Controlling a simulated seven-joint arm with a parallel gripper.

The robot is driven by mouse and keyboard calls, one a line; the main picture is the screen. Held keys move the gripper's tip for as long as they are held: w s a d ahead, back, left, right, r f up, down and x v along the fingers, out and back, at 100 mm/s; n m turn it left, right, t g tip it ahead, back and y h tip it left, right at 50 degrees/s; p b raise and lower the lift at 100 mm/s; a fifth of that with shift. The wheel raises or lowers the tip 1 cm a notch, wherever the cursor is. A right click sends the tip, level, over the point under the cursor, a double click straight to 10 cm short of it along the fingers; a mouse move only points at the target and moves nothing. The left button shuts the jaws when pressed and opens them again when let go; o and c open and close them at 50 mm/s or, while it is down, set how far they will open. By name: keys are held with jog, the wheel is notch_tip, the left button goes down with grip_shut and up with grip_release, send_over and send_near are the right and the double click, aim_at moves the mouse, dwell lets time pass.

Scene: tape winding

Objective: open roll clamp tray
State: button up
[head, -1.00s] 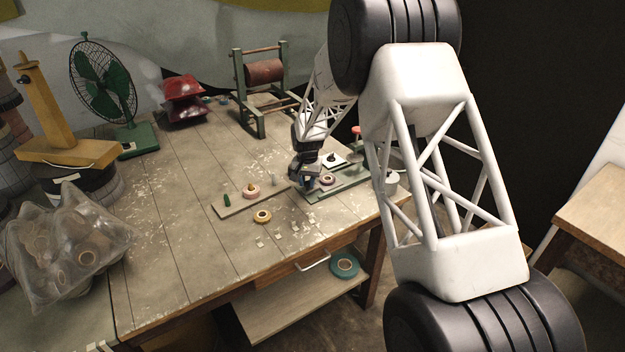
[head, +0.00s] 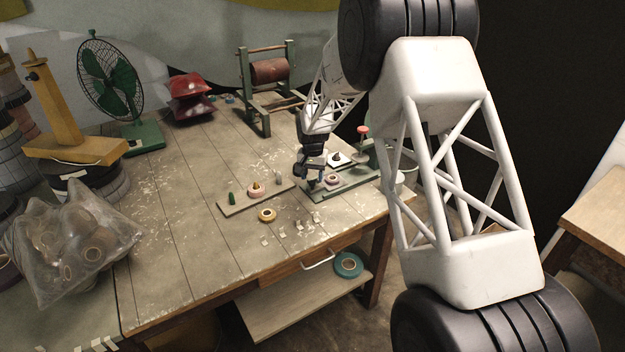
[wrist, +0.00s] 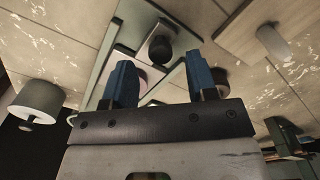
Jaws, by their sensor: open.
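The green roll clamp tray (head: 355,184) lies near the right edge of the workbench. My gripper (head: 316,176) is over the tray's left end, beside the roll. In the wrist view my gripper (wrist: 160,76) shows two blue fingers apart with nothing held. Whether a fingertip touches the tray cannot be told.
A board (head: 236,207) with a green peg, a pink roll and a grey peg lies left of the tray. A yellow roll (head: 267,215) and several small pale pieces lie in front. A green winder stand (head: 267,85) is behind. The bench's left middle is clear.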

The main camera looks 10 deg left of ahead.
jog(key=shift+r, duration=2.65)
jog(key=shift+s+d+r, duration=0.15)
jog(key=shift+d+r, duration=0.3)
jog(key=s+d+r+t, duration=0.1)
jog(key=s+d+r, duration=2.1)
jog(key=d, duration=0.4)
jog(key=s+d, duration=0.4)
jog(key=s, duration=0.6)
jog(key=s+d+t, duration=0.1)
jog(key=s+d, duration=0.3)
jog(key=s, duration=0.7)
jog(key=s+d+f, duration=0.1)
jog(key=s+d, duration=0.4)
jog(key=s, duration=0.6)
jog(key=shift+s+t, duration=0.15)
jog(key=shift+t, duration=0.15)
